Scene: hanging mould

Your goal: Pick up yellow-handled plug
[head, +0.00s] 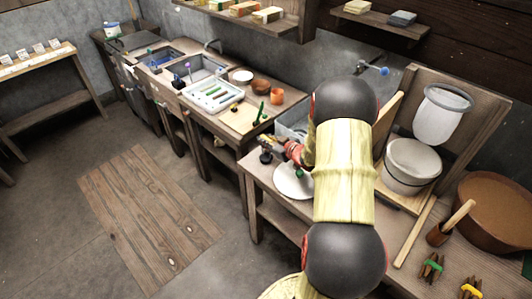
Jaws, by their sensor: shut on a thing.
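A small yellow-orange piece (236,106) stands on the wooden counter by the white slotted tray. It may be a yellow-handled plug, but it is too small to tell. My gripper is apart from it, nearer and to the right.
A green upright piece (260,113) stands on the counter (285,98). Sinks (203,69) lie behind the white tray (212,92). A white round plate (293,182) lies on the near bench. My arm hides part of that bench.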

